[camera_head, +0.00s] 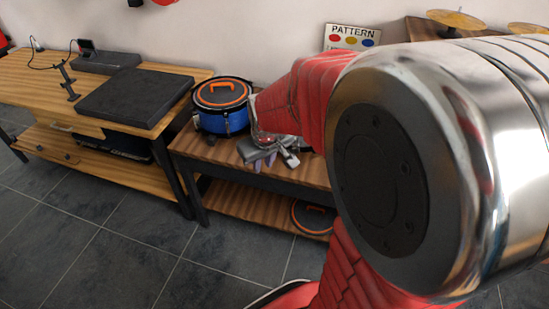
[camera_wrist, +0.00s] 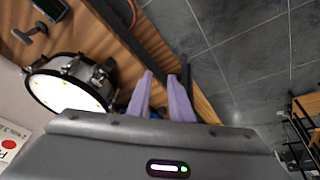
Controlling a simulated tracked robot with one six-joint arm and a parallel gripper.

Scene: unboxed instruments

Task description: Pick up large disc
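A black disc with an orange rim and handle (camera_head: 221,92) lies on top of a blue drum (camera_head: 223,122) on the wooden bench. A similar black disc with an orange rim (camera_head: 314,217) lies on the lower shelf, partly hidden by my arm. I cannot tell which is larger. My gripper (camera_head: 264,162) is above the bench, right of the blue drum and apart from both discs. In the wrist view its two purple fingers (camera_wrist: 160,76) stand apart with nothing between them.
A white-topped drum with metal fittings (camera_wrist: 68,88) is left of my fingers in the wrist view. A wooden table (camera_head: 165,124) with a flat black case (camera_head: 135,97) stands at the left. Cymbals (camera_head: 456,18) are at the back right. The tiled floor (camera_head: 110,240) in front is clear.

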